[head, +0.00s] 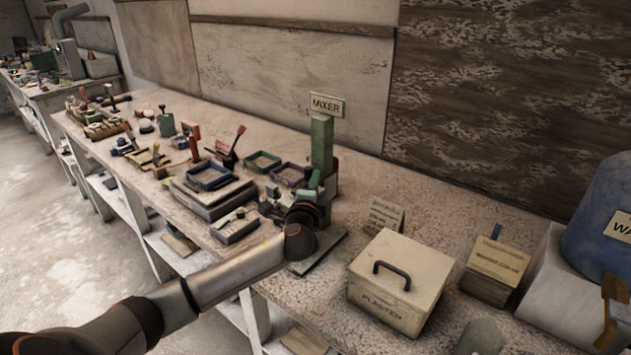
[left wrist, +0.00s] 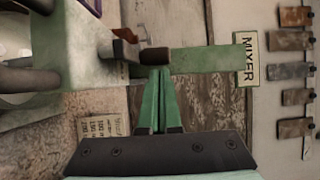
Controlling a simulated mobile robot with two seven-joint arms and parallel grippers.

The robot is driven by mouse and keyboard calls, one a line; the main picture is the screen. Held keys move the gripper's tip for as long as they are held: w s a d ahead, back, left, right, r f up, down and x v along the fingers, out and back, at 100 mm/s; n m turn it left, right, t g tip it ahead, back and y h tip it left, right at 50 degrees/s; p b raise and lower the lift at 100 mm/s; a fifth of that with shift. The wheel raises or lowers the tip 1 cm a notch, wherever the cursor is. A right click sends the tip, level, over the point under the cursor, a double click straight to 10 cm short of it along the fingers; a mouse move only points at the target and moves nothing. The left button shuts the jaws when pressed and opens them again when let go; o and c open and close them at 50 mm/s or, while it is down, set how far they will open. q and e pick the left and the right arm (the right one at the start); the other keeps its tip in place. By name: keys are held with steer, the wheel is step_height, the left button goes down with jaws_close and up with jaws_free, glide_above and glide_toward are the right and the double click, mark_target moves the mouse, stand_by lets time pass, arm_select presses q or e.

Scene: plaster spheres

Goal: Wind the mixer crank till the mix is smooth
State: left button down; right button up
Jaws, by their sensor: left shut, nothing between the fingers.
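The green mixer (head: 322,145) stands on the bench under a MIXER sign (head: 327,105); its post also shows in the left wrist view (left wrist: 215,60). A dark crank knob (left wrist: 156,55) sticks out from the mixer in the left wrist view. My left gripper (left wrist: 155,72) is shut and empty, its green fingertips right at the knob; I cannot tell whether they touch it. In the head view my left gripper (head: 313,184) is at the mixer, and my wrist hides its lower part. I cannot make out the mix.
A lidded PLASTER box (head: 385,310) stands right of the mixer, with a small card (head: 384,214) behind it. A labelled block (head: 497,264) and a blue container (head: 600,225) are farther right. Trays (head: 208,176) and tools crowd the bench to the left.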

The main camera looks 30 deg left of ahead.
mark_target(309, 175)
arm_select(q)
steer(key=shift+w+a+n+g+y+b, duration=0.15)
steer(key=shift+n+g+y, duration=0.1)
steer(key=shift+n+y, duration=0.15)
steer(key=shift+w+a+n+g+y+b, duration=0.15)
steer(key=shift+n+g+y, duration=0.15)
steer(key=shift+y, duration=0.2)
steer(key=shift+y, duration=0.3)
steer(key=shift+w+a+f+n+g+y+b, duration=0.15)
steer(key=shift+a+n+g+y+b, duration=0.1)
steer(key=shift+n+g+y+b, duration=0.5)
steer(key=shift+w+a+n+g+y+b, duration=0.2)
steer(key=shift+n+g+y+b, duration=0.35)
steer(key=shift+n+g+y, duration=0.35)
steer(key=shift+a+n+g+y+b, duration=0.3)
steer(key=shift+n+g+y, duration=0.25)
steer(key=shift+g+y, duration=0.1)
steer(key=shift+a, duration=0.3)
steer(key=b+v, duration=0.1)
steer(key=v, duration=1.1)
steer(key=shift+s, duration=0.2)
steer(key=shift+d, duration=0.15)
